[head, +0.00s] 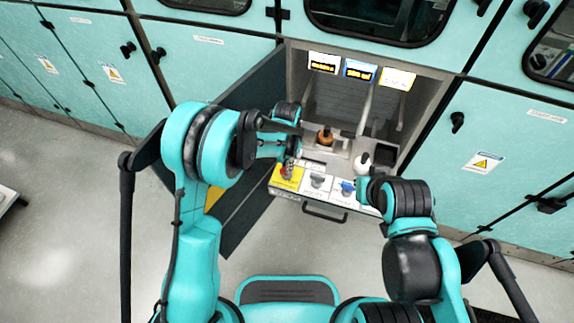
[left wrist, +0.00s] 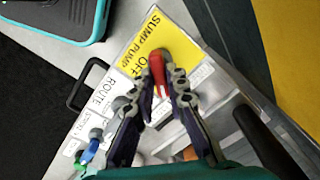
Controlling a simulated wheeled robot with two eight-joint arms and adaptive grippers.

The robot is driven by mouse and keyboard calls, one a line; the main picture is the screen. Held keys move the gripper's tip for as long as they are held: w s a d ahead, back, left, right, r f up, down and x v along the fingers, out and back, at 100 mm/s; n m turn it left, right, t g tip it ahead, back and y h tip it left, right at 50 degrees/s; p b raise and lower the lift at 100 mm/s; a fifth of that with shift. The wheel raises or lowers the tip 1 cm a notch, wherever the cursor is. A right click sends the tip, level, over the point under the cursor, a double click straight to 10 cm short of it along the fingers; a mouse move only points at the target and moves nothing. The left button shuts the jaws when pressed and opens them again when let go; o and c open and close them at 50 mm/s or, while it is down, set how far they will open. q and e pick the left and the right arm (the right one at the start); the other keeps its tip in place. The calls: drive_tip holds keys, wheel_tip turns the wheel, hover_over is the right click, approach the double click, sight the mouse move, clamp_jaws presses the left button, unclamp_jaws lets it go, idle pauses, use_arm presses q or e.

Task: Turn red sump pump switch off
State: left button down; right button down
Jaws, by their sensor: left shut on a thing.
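The red sump pump switch (left wrist: 158,73) stands on a yellow plate (left wrist: 139,56) marked SUMP PUMP, with the word OFF beside the switch. My left gripper (left wrist: 163,88) is shut on the red switch, one finger on each side. In the head view my left gripper (head: 288,168) is at the left end of the drawer-like panel, over the yellow plate (head: 283,183), and largely hides the switch. My right arm reaches in from the right, near a blue knob (head: 348,187); its fingers are not clear there.
Beside the yellow plate are white plates, one marked ROUTE (left wrist: 97,90), with a grey knob (head: 317,181). A black handle (head: 324,212) sits on the panel's front. The open dark cabinet door (head: 250,208) stands close to my left arm. Orange (head: 325,136) and white (head: 362,162) objects stand behind.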

use_arm(q)
drive_tip(key=m, duration=0.5)
drive_tip(key=shift+m+b, duration=0.3)
drive_tip(key=shift+b, duration=0.05)
drive_tip(key=m, duration=0.4)
drive_tip(key=shift+m, duration=0.3)
drive_tip(key=c, duration=1.5)
unclamp_jaws()
drive_tip(key=shift+c, duration=0.2)
drive_tip(key=shift+r, duration=0.1)
wheel_tip(320, 180, up, 12)
